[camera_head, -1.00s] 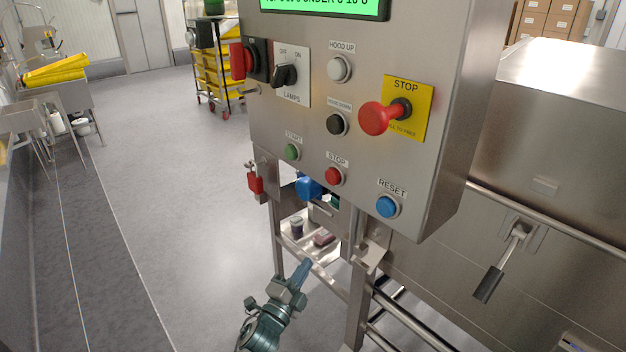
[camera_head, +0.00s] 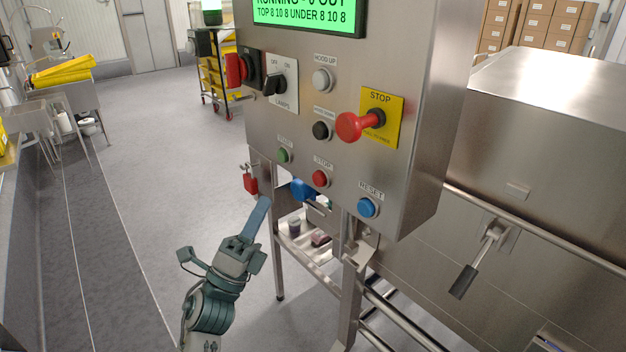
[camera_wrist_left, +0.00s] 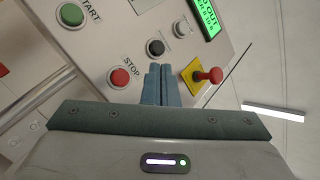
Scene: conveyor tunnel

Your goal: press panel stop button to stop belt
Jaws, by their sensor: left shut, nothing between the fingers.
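The steel control panel (camera_head: 300,130) fills the centre of the head view. Its small red STOP button (camera_head: 320,178) sits between the green START button (camera_head: 284,155) and the blue RESET button (camera_head: 367,207). A larger red STOP mushroom knob (camera_head: 358,125) stands out from a yellow plate. My left gripper (camera_head: 258,212) is shut and empty, below and left of the small STOP button, apart from the panel. In the left wrist view the closed fingers (camera_wrist_left: 160,84) point at the panel, between the small red STOP button (camera_wrist_left: 120,78) and the mushroom knob (camera_wrist_left: 208,75). My right gripper is not in view.
The green display (camera_head: 305,14) reads RUNNING. A black lamp switch (camera_head: 275,82), a white button (camera_head: 322,80) and a black button (camera_head: 322,130) are also on the panel. A red padlock (camera_head: 250,183) hangs below. A steel hood (camera_head: 545,110) is at right.

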